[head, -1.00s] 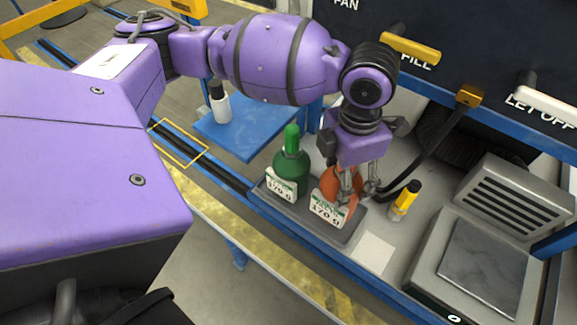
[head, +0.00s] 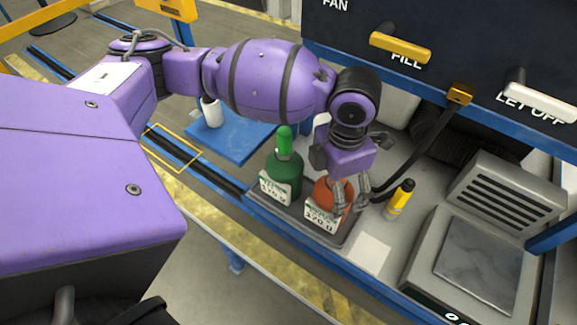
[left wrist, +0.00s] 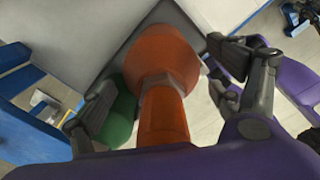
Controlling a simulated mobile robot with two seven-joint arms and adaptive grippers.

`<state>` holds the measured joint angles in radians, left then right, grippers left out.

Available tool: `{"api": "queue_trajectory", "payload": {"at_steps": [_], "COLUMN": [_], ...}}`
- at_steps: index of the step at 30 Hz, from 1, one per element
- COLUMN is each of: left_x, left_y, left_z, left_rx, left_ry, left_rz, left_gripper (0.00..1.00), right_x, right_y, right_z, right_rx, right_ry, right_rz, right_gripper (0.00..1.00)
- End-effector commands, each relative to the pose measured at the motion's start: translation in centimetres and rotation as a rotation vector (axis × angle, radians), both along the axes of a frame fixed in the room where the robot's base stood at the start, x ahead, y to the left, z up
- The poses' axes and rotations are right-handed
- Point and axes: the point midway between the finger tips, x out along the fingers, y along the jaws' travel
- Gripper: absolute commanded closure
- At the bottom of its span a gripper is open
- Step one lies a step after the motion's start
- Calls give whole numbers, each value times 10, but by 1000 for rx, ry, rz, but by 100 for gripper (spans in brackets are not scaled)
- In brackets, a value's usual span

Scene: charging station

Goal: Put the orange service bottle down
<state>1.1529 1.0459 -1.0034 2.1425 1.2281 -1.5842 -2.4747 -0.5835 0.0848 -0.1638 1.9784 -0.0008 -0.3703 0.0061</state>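In the left wrist view, the bottle's neck (left wrist: 163,112) lies between the fingers of my left gripper (left wrist: 165,92), with gaps on both sides, so the gripper is open. The bottle's top is hidden behind the gripper in the head view. My right gripper is not in view.
A green bottle (head: 284,172) stands left of the orange one in the same tray. A yellow marker-like bottle (head: 400,199) and a scale (head: 482,262) are to the right. A black hose (head: 425,145) hangs just behind the gripper. A white bottle (head: 212,112) stands on a blue platform (head: 240,140).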

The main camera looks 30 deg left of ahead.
Motion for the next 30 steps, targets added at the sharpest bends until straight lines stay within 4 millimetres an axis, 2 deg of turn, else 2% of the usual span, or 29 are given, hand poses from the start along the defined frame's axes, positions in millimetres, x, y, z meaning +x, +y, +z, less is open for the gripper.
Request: {"api": "queue_trajectory", "payload": {"at_steps": [6, 10, 22, 27, 30], "left_x": [1, 2, 2, 1, 1], "left_y": [-1, -1, -1, -1, -1], "left_z": [2, 14, 97, 118, 123], "left_rx": [0, 0, -1, -1, 0], "left_ry": [-4, -6, -9, -4, -4], "left_rz": [-1, -2, -2, -1, -1], "left_gripper": [15, 15, 15, 15, 15], "right_x": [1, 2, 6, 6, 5], "right_y": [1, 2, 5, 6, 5], "right_z": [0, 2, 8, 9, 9], "right_rx": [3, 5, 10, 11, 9], "right_ry": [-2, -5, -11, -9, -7], "right_rz": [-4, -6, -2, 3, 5], "right_gripper": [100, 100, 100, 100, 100]}}
